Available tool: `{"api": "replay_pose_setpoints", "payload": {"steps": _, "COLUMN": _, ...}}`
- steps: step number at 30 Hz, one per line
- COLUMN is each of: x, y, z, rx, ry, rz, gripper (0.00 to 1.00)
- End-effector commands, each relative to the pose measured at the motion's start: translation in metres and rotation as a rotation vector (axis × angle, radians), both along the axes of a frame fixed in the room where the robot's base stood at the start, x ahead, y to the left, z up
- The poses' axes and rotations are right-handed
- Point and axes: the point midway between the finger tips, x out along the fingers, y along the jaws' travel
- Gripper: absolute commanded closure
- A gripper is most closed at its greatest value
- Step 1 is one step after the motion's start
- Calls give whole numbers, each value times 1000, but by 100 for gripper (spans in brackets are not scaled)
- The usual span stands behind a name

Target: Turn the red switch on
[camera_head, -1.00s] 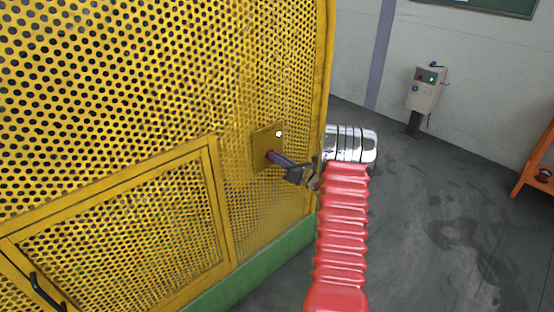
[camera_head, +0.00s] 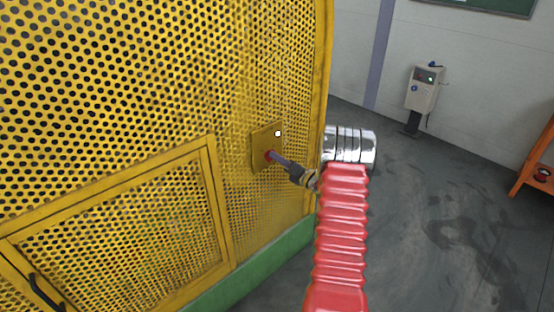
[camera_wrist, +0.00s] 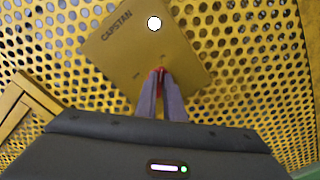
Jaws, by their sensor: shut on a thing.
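The red switch (camera_head: 267,155) sits on a yellow plate (camera_head: 260,139) fixed to the perforated yellow guard. In the wrist view the plate (camera_wrist: 190,45) looks tilted and reads "CAPSTAN", with a white round lamp (camera_wrist: 154,23) above the switch. My gripper (camera_head: 271,157) reaches the plate from the right. Its two slim fingers (camera_wrist: 160,80) are shut on the red switch (camera_wrist: 160,70), of which only a little red shows between and beside the tips. The switch's exact angle is hidden by the fingers. The lamp (camera_head: 278,133) also looks white in the head view.
The guard (camera_head: 110,70) fills the left, with a framed door (camera_head: 120,240) and black handle below. A grey control post (camera_head: 424,90) stands by the far wall. An orange stand (camera_head: 535,165) is at the right edge. The floor between is clear.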

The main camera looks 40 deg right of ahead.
Motion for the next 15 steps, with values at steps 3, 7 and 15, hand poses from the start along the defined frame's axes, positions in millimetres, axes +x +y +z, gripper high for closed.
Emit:
{"api": "replay_pose_setpoints", "payload": {"steps": 3, "x": -1, "y": 0, "z": -3, "rx": 4, "ry": 6, "rz": -3, "gripper": 100}}
{"api": "replay_pose_setpoints", "payload": {"steps": 7, "x": -1, "y": 0, "z": -3, "rx": 4, "ry": 6, "rz": -3, "gripper": 87}}
{"api": "replay_pose_setpoints", "payload": {"steps": 15, "x": 0, "y": 0, "z": -1, "rx": 1, "ry": 2, "rz": -2, "gripper": 73}}
